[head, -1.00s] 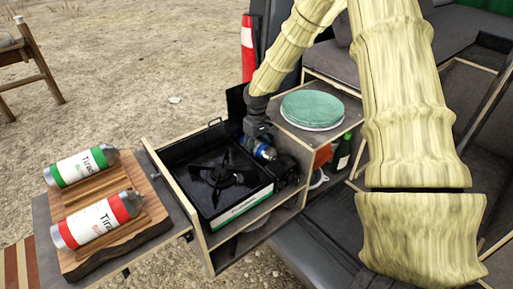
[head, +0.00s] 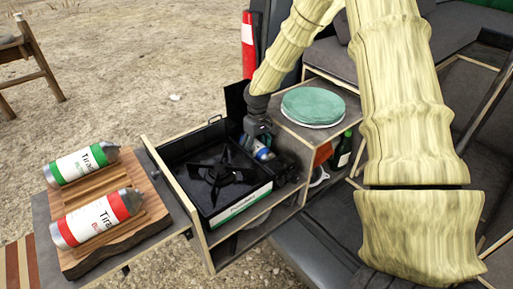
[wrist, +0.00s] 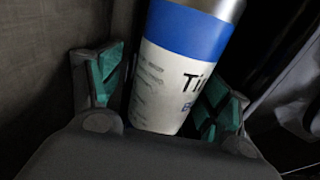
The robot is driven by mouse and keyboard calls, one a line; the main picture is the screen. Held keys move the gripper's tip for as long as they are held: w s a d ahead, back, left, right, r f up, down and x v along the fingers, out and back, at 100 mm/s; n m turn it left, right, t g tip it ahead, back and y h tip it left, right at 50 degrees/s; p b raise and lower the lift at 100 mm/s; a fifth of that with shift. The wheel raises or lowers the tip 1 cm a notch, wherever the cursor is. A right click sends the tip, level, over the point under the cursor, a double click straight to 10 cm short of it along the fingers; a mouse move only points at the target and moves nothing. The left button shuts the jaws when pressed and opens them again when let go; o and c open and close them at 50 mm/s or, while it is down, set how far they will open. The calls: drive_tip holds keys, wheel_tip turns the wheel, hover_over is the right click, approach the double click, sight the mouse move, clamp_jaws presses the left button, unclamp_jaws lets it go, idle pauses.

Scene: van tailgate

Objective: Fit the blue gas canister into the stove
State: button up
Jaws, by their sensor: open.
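The blue gas canister (head: 261,150), with a white label and blue band, lies in the right-hand side of the black stove (head: 243,207), by the burner. It also shows large in the wrist view (wrist: 180,70), with its metal end at the top. My gripper (head: 257,138) is over the canister. In the wrist view my green-padded fingers (wrist: 160,92) are spread on either side of it, with a gap on the left. The right finger is partly behind the canister. Whether the canister is fully seated is hidden.
A green-banded canister (head: 83,164) and a red-banded canister (head: 97,217) lie on a wooden board (head: 125,242) at the left. The stove sits in a pull-out drawer (head: 178,205). Green-topped round plates (head: 313,106) and a bottle (head: 343,150) are close on the right.

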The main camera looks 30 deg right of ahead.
drive_tip(key=shift+a+r, duration=0.15)
drive_tip(key=shift+r, duration=0.05)
drive_tip(key=r, duration=1.1)
drive_tip(key=shift+d+r, duration=0.25)
drive_tip(key=shift+r, duration=0.1)
drive_tip(key=shift+a, duration=0.15)
